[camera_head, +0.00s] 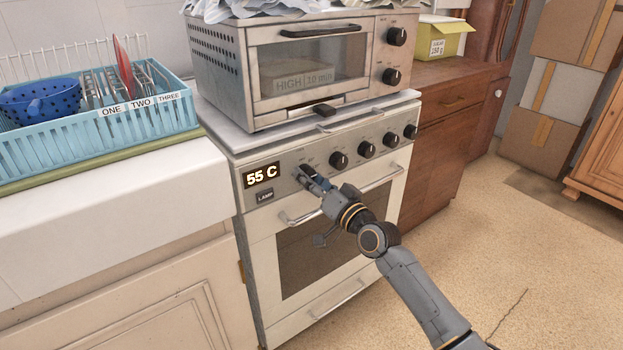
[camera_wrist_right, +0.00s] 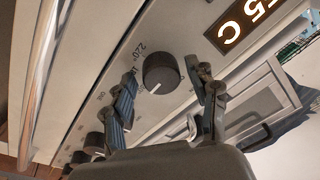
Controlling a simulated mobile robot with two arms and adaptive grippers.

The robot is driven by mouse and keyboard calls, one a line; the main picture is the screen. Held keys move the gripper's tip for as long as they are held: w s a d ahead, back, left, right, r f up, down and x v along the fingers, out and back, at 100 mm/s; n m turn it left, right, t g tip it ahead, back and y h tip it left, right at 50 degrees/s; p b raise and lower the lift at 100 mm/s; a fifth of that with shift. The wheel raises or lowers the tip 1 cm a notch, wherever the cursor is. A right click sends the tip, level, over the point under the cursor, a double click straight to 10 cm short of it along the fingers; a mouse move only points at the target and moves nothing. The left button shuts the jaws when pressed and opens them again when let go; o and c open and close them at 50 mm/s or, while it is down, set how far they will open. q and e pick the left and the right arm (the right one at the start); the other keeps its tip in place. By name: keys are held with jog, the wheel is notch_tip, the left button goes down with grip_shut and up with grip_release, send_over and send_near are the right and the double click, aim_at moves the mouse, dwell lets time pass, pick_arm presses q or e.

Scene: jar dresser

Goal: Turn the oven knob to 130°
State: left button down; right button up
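The white oven (camera_head: 285,160) has a lit display (camera_head: 261,175) that reads "55 C". In the wrist view, a dark round oven knob (camera_wrist_right: 161,73) with a white pointer mark sits on the panel, with a printed scale including "220°" beside it. My right gripper (camera_head: 309,177) is at the knob nearest the display and largely hides it in the head view. In the wrist view, the right gripper (camera_wrist_right: 168,80) is open, one finger on each side of the knob, with gaps visible between fingers and knob. My left gripper is not in view.
Several more knobs (camera_head: 367,149) line the panel to the right. The oven door handle (camera_head: 298,218) is just below my gripper, and the "LAMP" button (camera_head: 265,196) is left of it. A toaster oven (camera_head: 300,72) stands above. A blue dish rack (camera_head: 90,125) is at left.

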dwell(0.3)
jog(key=v, duration=1.2)
